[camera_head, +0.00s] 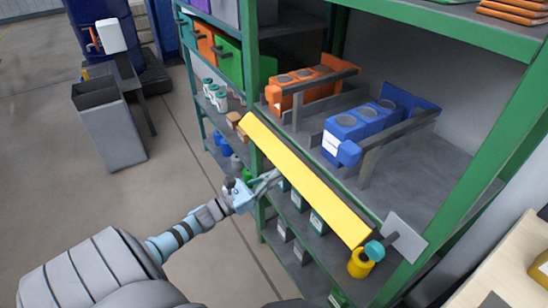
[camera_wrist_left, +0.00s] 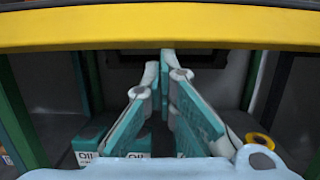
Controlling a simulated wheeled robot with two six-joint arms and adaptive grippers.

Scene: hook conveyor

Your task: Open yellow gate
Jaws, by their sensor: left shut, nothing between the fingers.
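The yellow gate (camera_head: 310,182) is a long yellow bar that runs slantwise along the front edge of a shelf in the head view. At its lower right end are a teal knob (camera_head: 374,250) and a yellow cylinder (camera_head: 361,263). My left gripper (camera_head: 277,175) is shut and empty, just below the bar on its outer side. In the left wrist view the gate (camera_wrist_left: 160,27) spans the top and the closed fingertips (camera_wrist_left: 167,55) point up at its lower edge. Whether they touch it I cannot tell. My right gripper is not in view.
Behind the gate, an orange holder (camera_head: 300,85) and a blue holder (camera_head: 365,125) stand on the green-framed shelf. A grey plate (camera_head: 404,237) sits near the bar's right end. Bottles and boxes fill lower shelves. A grey bin (camera_head: 110,130) stands left on open floor.

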